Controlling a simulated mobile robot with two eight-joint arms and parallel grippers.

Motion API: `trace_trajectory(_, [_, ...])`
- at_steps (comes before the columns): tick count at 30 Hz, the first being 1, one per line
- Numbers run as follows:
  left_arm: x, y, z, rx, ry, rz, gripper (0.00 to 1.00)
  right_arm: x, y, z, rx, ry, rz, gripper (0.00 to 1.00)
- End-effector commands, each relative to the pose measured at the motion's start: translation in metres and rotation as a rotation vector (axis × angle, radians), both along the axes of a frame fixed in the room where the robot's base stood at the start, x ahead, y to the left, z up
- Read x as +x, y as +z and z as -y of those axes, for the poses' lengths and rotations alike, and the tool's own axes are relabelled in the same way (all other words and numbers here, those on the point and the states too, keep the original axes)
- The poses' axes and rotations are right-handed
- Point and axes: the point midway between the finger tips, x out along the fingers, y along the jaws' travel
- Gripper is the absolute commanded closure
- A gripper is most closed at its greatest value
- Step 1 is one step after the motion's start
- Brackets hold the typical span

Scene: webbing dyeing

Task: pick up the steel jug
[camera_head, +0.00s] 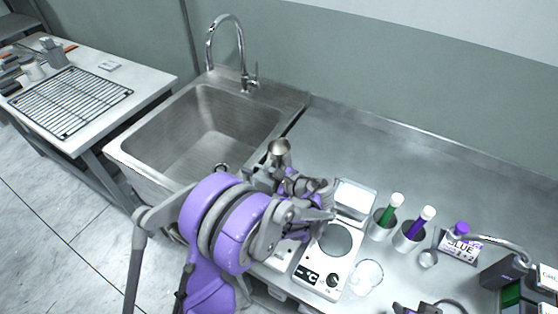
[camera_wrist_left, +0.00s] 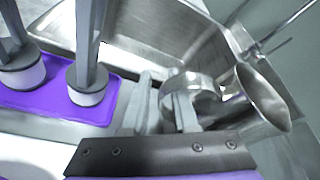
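The steel jug (camera_head: 279,147) is beside the right rim of the sink, just beyond my left gripper (camera_head: 322,206). Its flared mouth shows in the head view, and my gripper and wrist hide most of its lower part. In the left wrist view the jug's flared mouth (camera_wrist_left: 264,97) is at the right, with a curved steel band beside it. The two fingers of my left gripper (camera_wrist_left: 164,103) are a little apart there, close to this band. I cannot tell whether they grip it. A dark grey part at the bottom edge of the head view may be my right gripper (camera_head: 417,308).
A sink (camera_head: 205,130) with a tall tap (camera_head: 240,60) lies left.

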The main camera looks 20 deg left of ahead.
Motion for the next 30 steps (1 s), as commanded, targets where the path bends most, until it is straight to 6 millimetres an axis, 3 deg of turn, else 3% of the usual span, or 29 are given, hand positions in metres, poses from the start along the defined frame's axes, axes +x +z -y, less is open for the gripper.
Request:
trace_trajectory(1, [0.0001,0.0001,0.0001,0.0,0.0,0.0,0.84,0.0,0.0,0.0,0.0,0.0,0.0,0.5])
trace_trajectory(4, [0.0,0.0002,0.0001,0.0,0.0,0.0,1.0,0.0,0.0,0.0,0.0,0.0,0.0,0.5])
trace_trajectory(30, [0.0,0.0006,0.0001,0.001,0.001,0.001,1.0,0.0,0.0001,0.0,0.0,0.0,0.0,0.5])
